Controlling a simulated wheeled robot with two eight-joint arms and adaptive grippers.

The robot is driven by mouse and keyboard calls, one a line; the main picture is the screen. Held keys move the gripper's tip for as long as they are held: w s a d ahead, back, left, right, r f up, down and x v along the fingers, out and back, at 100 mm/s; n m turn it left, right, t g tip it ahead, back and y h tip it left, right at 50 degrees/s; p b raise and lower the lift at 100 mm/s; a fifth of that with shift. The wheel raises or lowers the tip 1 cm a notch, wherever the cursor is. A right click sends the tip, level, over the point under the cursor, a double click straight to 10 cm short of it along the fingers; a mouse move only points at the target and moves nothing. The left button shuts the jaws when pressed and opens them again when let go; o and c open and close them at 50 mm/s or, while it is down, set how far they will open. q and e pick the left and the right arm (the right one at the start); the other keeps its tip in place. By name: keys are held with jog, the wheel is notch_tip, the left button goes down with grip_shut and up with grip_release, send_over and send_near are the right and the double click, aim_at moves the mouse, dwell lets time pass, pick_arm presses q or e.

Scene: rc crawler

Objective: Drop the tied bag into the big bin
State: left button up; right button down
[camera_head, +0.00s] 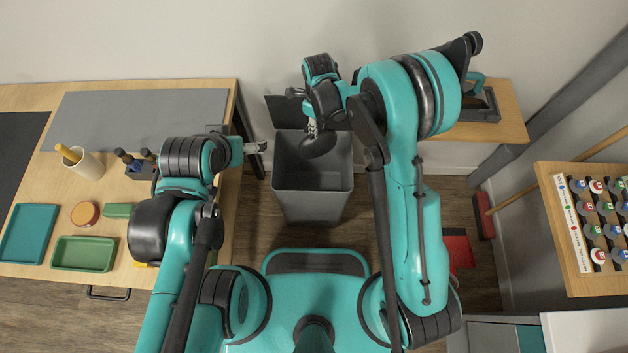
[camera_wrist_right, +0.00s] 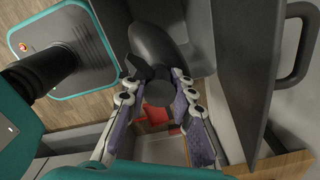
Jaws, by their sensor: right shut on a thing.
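The big bin (camera_head: 312,195) is a tall grey open-topped box standing on the floor ahead of my base. The tied bag (camera_head: 320,146) is dark grey and hangs over the bin's opening, and its lower part overlaps the opening in the head view. My right gripper (camera_head: 313,127) is shut on the bag's top. In the right wrist view the bag (camera_wrist_right: 160,45) lies beyond the finger pads, with its round knot (camera_wrist_right: 158,93) between them. My left gripper (camera_head: 258,147) is beside the bin's left rim, apart from the bag; its jaw opening is too small to judge.
A dark panel (camera_head: 284,112) stands upright behind the bin. A wooden workbench (camera_head: 228,200) with trays and a cup is on the left. A wooden shelf (camera_head: 510,130) is at the back right, and a rack of colored caps (camera_head: 600,225) is at far right.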

jog(key=shift+s+f, duration=0.1)
jog(key=shift+f, duration=0.3)
notch_tip(320, 180, down, 5)
jog(key=b, duration=0.3)
jog(key=shift+r, duration=0.15)
jog(key=c, duration=1.2)
grip_release()
notch_tip(320, 180, up, 12)
jog(key=shift+r, duration=0.1)
